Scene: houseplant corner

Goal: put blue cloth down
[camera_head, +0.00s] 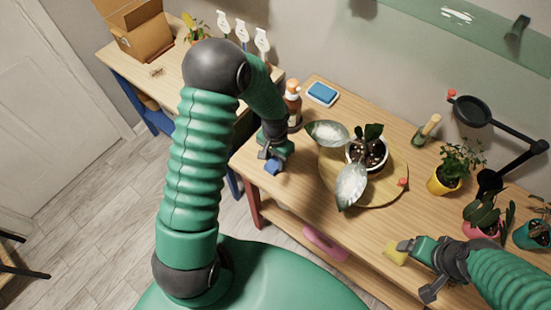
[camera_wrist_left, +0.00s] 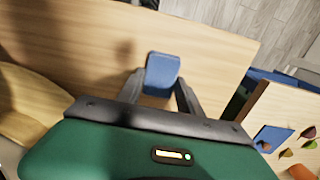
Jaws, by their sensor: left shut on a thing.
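The blue cloth (camera_head: 273,167) is a small folded blue piece at the left end of the plant table (camera_head: 300,205). In the left wrist view the cloth (camera_wrist_left: 162,72) sits between the two dark fingertips. My left gripper (camera_head: 270,156) is shut on it, over or near the table's left edge; I cannot tell whether the cloth touches the wood. My right gripper (camera_head: 417,270) is at the table's front right, its fingers apart, beside a yellow block (camera_head: 396,253).
A variegated plant in a white pot (camera_head: 367,153) stands on a round wooden board (camera_head: 385,192). An orange-topped bottle (camera_head: 292,100) stands just behind my left gripper. A blue pad in a white tray (camera_head: 322,93) lies at the back. Bare wood lies in front of the board.

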